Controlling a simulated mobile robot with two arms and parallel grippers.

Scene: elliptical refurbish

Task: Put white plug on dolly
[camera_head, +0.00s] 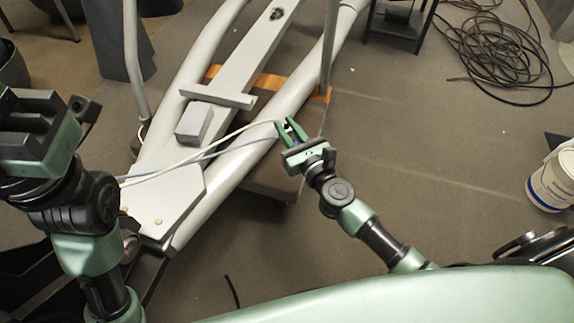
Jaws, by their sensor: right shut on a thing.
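My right gripper (286,127) is shut on the white plug at the end of a white cable (215,142). The plug itself is mostly hidden between the green fingertips. The gripper is above the right side of the grey elliptical frame, over or near the dolly (271,184) beneath it. The dolly shows as a brown board at the front and orange wooden strips (268,81) farther back. I cannot tell the plug's exact height above it. My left gripper (38,112) is at the far left, away from the plug; its finger opening is unclear.
The grey elliptical frame (290,92) fills the middle, with upright poles. A grey-blue cable (200,157) runs beside the white one. A black cable coil (497,55) lies at the back right. A white bucket (553,182) stands at the right edge.

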